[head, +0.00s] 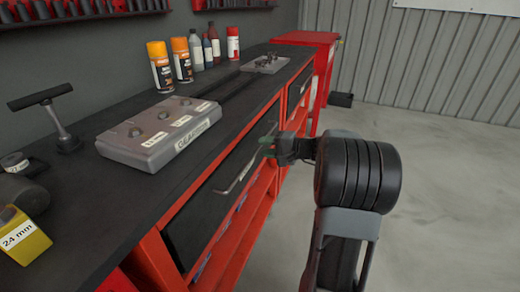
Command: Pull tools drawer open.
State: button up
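The drawer (205,215) has a black front set in a red workbench frame, below the dark bench top. It looks shut, and I can read no label on it. A thin grey bar handle (234,183) runs along its front.
A grey box labelled GEAR (160,135), two orange-capped cans, several bottles, a black T-handled stand (60,120) and a yellow 24 mm block (20,235) stand on the bench top (90,215). A red cabinet (312,42) stands beyond. The concrete floor (445,180) at right is clear.

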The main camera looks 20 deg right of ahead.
jog(key=shift+x, duration=1.35)
jog(key=shift+c, duration=0.3)
grip_shut()
